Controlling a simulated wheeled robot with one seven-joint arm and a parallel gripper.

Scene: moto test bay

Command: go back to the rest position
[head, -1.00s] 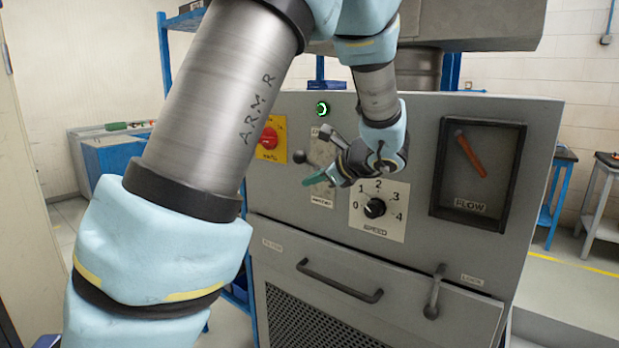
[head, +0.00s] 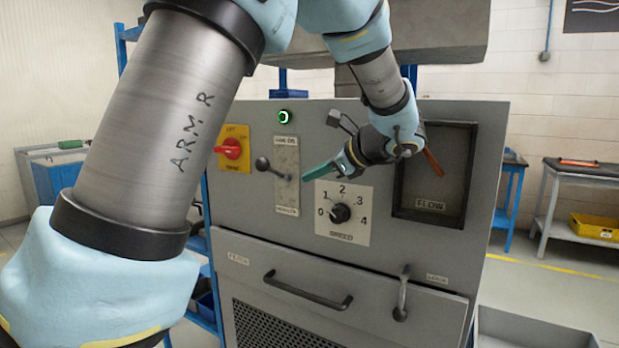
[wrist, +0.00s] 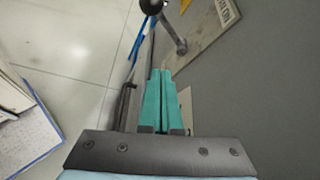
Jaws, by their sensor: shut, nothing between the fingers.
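My gripper (head: 322,171) is in front of the upper face of the grey machine (head: 255,280), between the lever plate and the flow window. Its green fingers are together and hold nothing; they also show in the wrist view (wrist: 158,100). They point left, toward the ball-ended lever (head: 272,166), and look apart from it. The lever's black knob also shows at the top of the wrist view (wrist: 152,6). The speed knob (head: 340,213) below the gripper points near 0. My forearm hides part of the machine's left side.
A red rotary switch (head: 230,148) and a lit green ring lamp (head: 283,117) are on the panel. A drawer handle (head: 307,290) and a latch handle (head: 401,295) stick out below. Side tables (head: 580,172) stand at the right. The floor (head: 540,285) there is partly clear.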

